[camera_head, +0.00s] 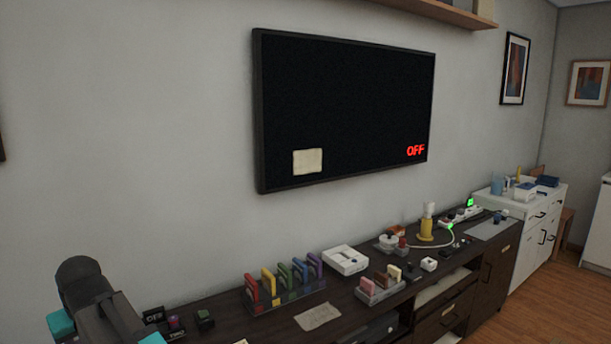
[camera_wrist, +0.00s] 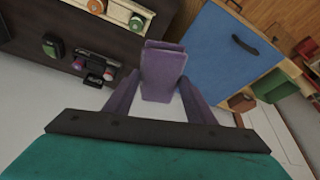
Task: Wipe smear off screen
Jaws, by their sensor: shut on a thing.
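A dark wall screen (camera_head: 345,105) shows red "OFF" lettering at its lower right. A pale beige, roughly square smear (camera_head: 307,161) is at the screen's lower left. In the wrist view my gripper (camera_wrist: 160,88) is shut on a purple block-like thing (camera_wrist: 163,72), which sticks out past the fingers. What this thing is exactly I cannot tell. The gripper is apart from the screen; neither the screen nor the smear shows in the wrist view.
A long dark cabinet (camera_head: 235,322) runs below the screen. On it are a rack of coloured cartridges (camera_head: 285,297), a white console (camera_head: 346,260), a beige sheet (camera_head: 318,317) and a yellow holder (camera_head: 427,228). A blue panel (camera_wrist: 222,52) shows in the wrist view.

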